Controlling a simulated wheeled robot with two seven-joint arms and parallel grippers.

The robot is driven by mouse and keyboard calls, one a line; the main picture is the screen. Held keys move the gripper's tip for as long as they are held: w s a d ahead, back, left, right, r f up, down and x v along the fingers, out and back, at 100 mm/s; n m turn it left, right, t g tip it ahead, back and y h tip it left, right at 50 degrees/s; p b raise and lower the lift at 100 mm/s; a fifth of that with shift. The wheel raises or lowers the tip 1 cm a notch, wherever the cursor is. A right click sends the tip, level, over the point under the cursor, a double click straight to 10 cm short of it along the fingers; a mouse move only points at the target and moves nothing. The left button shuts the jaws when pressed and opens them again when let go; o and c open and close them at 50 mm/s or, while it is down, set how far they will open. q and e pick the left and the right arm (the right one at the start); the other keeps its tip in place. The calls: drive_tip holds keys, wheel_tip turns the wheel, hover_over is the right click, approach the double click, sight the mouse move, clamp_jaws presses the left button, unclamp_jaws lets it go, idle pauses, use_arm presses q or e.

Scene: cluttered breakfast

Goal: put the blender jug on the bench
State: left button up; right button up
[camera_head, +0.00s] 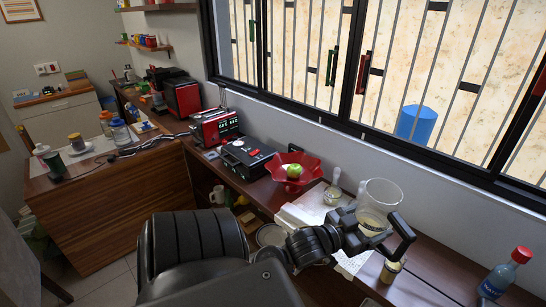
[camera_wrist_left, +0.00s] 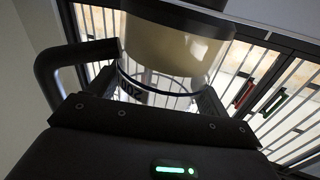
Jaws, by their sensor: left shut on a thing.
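The blender jug (camera_head: 380,193) is a clear, wide cylinder with a black handle (camera_head: 401,236). In the head view it is upright or nearly so, above the right part of the dark wooden bench (camera_head: 430,287). My left gripper (camera_head: 367,226) is shut on the jug's lower part. In the left wrist view the jug (camera_wrist_left: 170,42) fills the top middle between the fingers (camera_wrist_left: 160,95), with the dark handle curving to the left. Whether the jug's base touches anything cannot be told. My right gripper is not in view.
Below the jug are a small jar (camera_head: 391,270) and open papers (camera_head: 300,215). A red bowl (camera_head: 283,177) with a green apple (camera_head: 294,170) stands left of it. A blue bottle with a red cap (camera_head: 503,275) stands at the right. Bare bench lies between jar and bottle.

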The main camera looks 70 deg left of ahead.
use_arm(q)
drive_tip(key=shift+r, duration=0.15)
drive_tip(key=shift+w+r, duration=0.2)
drive_tip(key=shift+r, duration=0.1)
drive_tip(key=shift+w+a+r+n, duration=0.15)
drive_tip(key=shift+w+r+n, duration=0.15)
drive_tip(key=shift+w+r, duration=0.35)
drive_tip(key=shift+w+a+f+y, duration=0.25)
drive_tip(key=shift+w+a, duration=0.05)
drive_tip(key=shift+w, duration=0.2)
drive_tip(key=shift+w+a+f+y, duration=0.25)
drive_tip(key=shift+w, duration=0.25)
drive_tip(key=w+a+f+n+y, duration=0.2)
drive_tip(key=w+a+f+y, duration=0.1)
drive_tip(key=f, duration=0.5)
drive_tip(key=w+a+f+n+g+y, duration=0.1)
drive_tip(key=w+a+f+n+y, duration=0.1)
drive_tip(key=w+a+f, duration=0.4)
wheel_tip(320, 180, down, 3)
drive_tip(key=shift+w+a+r+n+y, duration=0.15)
drive_tip(key=shift+a+n+y, duration=0.3)
drive_tip(key=shift+a, duration=0.55)
